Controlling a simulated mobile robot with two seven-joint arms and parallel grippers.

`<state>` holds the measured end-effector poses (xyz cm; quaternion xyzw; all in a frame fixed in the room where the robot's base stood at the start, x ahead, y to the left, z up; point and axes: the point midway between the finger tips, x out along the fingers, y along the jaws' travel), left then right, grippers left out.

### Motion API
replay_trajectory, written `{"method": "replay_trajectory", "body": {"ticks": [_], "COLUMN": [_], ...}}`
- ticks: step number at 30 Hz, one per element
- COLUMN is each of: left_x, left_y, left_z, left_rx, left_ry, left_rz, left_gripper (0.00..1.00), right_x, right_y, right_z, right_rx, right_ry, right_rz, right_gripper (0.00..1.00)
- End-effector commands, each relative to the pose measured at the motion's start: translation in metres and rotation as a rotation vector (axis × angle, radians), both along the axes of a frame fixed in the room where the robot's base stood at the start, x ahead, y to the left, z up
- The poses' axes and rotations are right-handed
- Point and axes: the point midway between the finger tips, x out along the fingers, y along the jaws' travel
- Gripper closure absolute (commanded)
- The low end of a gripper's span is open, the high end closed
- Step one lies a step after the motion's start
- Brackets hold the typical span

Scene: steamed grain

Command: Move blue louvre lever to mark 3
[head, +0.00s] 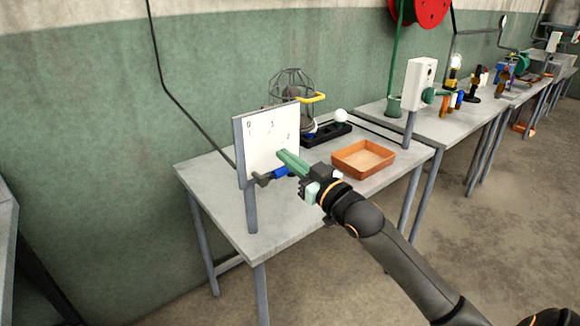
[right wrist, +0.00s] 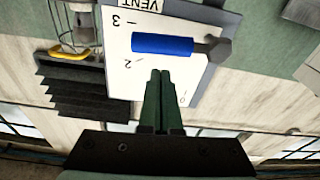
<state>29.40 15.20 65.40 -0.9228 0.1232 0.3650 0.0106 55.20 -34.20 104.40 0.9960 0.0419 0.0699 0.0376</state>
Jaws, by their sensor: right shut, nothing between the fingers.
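The white VENT panel (head: 270,140) stands on a post at the front left of the near table. Its blue louvre lever (head: 280,173) sits low on the panel, on a dark pivot (head: 262,180). In the right wrist view the panel is upside down. There the blue lever (right wrist: 162,45) runs left from its grey pivot (right wrist: 213,50), its free end between marks 2 and 3. My right gripper (head: 285,156) is shut and empty, close to the lever. Its green fingertips (right wrist: 160,74) show just below the lever; whether they touch is unclear. My left gripper is out of view.
An orange tray (head: 363,158) sits right of the panel on the table (head: 225,195). A wire cage (head: 290,85) and a black rack with a white ball (head: 341,115) stand behind. A white box on a post (head: 420,82) is further right.

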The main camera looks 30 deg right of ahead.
Motion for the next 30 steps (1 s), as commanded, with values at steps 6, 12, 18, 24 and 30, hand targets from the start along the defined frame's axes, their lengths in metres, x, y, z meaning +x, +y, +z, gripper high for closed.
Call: {"method": "replay_trajectory", "body": {"ticks": [6,12,18,24,30], "left_x": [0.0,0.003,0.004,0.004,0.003], "left_y": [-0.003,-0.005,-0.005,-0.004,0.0], "left_z": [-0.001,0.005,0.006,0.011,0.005], "left_rx": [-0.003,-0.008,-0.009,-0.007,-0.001], "left_ry": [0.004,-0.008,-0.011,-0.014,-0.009], "left_rz": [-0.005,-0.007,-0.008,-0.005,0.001], "left_gripper": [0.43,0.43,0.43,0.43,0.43], "right_x": [-0.004,-0.004,-0.004,-0.005,-0.005], "right_y": [-0.002,-0.002,-0.002,-0.004,-0.004], "right_z": [-0.017,-0.018,-0.019,-0.032,-0.035], "right_rx": [-0.001,-0.001,0.007,0.11,0.112], "right_ry": [-0.003,-0.003,-0.002,0.01,0.012], "right_rz": [-0.001,-0.001,-0.001,-0.001,0.0], "right_gripper": [1.0,1.0,1.0,1.0,1.0]}}
